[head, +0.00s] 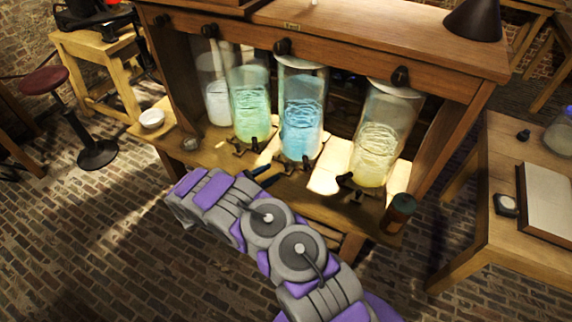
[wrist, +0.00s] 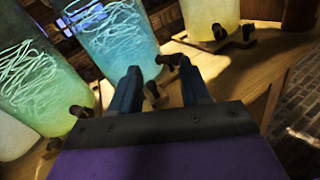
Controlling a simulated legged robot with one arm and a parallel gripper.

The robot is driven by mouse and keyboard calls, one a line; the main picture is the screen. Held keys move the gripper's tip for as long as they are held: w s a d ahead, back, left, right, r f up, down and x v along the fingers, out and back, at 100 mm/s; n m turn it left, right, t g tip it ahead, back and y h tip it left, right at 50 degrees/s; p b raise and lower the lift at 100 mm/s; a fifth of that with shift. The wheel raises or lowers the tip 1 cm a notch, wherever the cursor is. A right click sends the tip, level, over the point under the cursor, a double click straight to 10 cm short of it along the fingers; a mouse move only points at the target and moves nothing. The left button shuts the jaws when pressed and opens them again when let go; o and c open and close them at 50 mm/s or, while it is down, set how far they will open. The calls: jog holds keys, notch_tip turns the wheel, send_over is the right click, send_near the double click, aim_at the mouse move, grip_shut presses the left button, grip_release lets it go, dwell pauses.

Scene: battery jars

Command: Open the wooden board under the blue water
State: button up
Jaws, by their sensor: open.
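The jar of blue water (head: 301,118) stands on the wooden shelf of the cabinet, between a green jar and a yellow jar. It also shows in the wrist view (wrist: 112,40), just beyond my fingers. A small dark tap or handle (head: 303,166) with wood around it sits at its base. My gripper (head: 263,176) reaches the shelf's front edge below the blue jar. In the wrist view its two blue fingers (wrist: 160,82) are spread and empty. A dark knob (wrist: 172,61) shows between or just beyond them; contact cannot be told.
The green jar (head: 250,103), yellow jar (head: 379,137) and a pale jar (head: 217,98) stand on the same shelf. A brown bottle (head: 399,213) stands at its right end, a white bowl (head: 152,118) at its left. A side table (head: 497,231) is at right.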

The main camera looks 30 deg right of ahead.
aim_at(285, 166)
jog(key=a+f+n+t+y, duration=0.1)
jog(key=a+f+n+t, duration=0.3)
jog(key=f, duration=0.5)
jog(key=shift+m+g, duration=0.3)
jog(key=shift+g, duration=0.1)
jog(key=b+x, duration=0.1)
jog(key=x, duration=0.4)
jog(key=b+x, duration=0.1)
jog(key=x, duration=0.5)
jog(key=w+b+x, duration=0.1)
jog(key=x, duration=0.4)
jog(key=shift+w+d+r+b, duration=0.15)
jog(key=shift+w+r+b, duration=0.1)
jog(key=shift+b, duration=0.15)
jog(key=shift+c, duration=0.3)
grip_shut()
